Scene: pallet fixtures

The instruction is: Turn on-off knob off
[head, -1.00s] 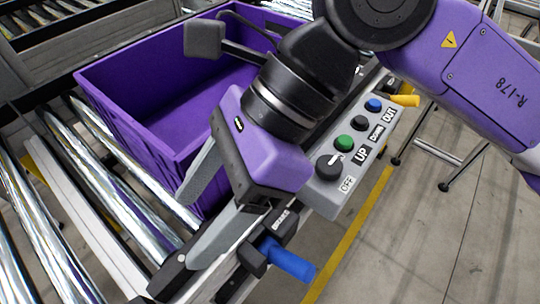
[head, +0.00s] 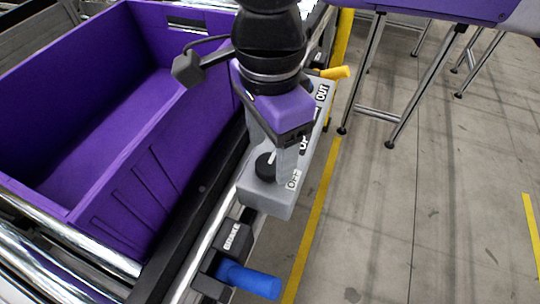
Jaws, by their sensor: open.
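The on-off knob (head: 265,166) is a round black knob with a white pointer line, at the near end of a grey control box (head: 266,198). An OFF label (head: 293,180) is beside it on the right. My gripper (head: 277,172) points down over the box, with its grey fingers at the knob. One finger is just right of and behind the knob; the other is mostly hidden, and contact cannot be made out. The jaws are open. The buttons farther along the box are hidden behind my gripper.
A purple crate (head: 150,185) stands on the rollers (head: 80,245) at left. A blue handle (head: 250,280) by a BRAKE label (head: 232,237) juts out in front of the box. A yellow handle (head: 333,73) juts out behind.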

